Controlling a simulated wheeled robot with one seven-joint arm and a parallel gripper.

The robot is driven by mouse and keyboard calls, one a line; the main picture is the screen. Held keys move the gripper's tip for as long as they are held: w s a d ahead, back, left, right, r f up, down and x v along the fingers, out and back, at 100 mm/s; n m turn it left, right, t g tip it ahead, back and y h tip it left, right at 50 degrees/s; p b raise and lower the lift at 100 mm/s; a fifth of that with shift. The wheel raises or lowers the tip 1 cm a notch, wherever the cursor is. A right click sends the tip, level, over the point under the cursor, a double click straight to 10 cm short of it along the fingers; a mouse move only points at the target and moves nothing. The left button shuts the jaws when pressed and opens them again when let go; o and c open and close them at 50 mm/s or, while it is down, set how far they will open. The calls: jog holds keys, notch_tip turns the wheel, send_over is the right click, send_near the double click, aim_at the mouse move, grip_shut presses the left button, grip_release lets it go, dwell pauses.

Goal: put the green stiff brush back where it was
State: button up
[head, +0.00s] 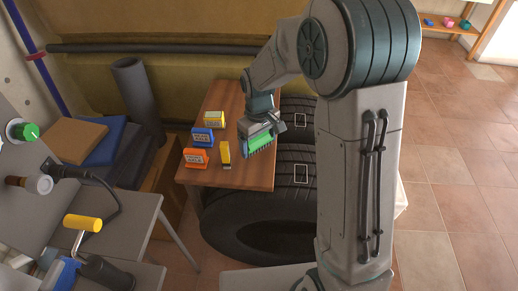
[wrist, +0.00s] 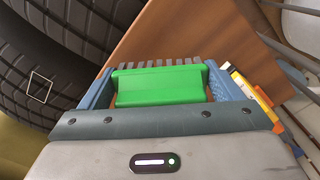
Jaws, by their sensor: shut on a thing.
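The green stiff brush (head: 262,143) is held in my gripper (head: 259,132), over the right part of a small wooden table (head: 240,178). In the wrist view the green brush (wrist: 160,86) lies crosswise between the two blue fingers of my gripper (wrist: 158,80), which are shut on its ends. Its grey bristles point away from the wrist, over the wooden tabletop (wrist: 185,28). I cannot tell whether the bristles touch the table.
Black tyres (head: 297,145) stand right of the table; another tyre (head: 225,225) lies in front. The table's front right is clear.

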aim_at(259, 150)
jog(key=shift+f, duration=1.7)
jog(key=shift+f+b, duration=0.2)
jog(key=shift+b, duration=0.1)
jog(key=o, duration=0.9)
jog(key=shift+o, duration=0.2)
jog(key=shift+r, duration=0.1)
notch_tip(259, 150, up, 12)
jog(key=shift+f+p, duration=0.1)
jog(key=shift+p, duration=0.65)
jog(key=s+d+r+m+t, duration=0.1)
jog(key=s+d+r+m, duration=0.1)
jog(key=s, duration=0.8)
jog(key=s+d+r+m+t, duration=0.1)
jog(key=s+d+r+m, duration=0.1)
jog(key=s+d+m, duration=0.2)
jog(key=s+d, duration=0.3)
jog(key=s, duration=0.3)
jog(key=shift+d+r+m, duration=0.15)
jog(key=shift+r+m, duration=0.05)
jog(key=shift+m, duration=0.2)
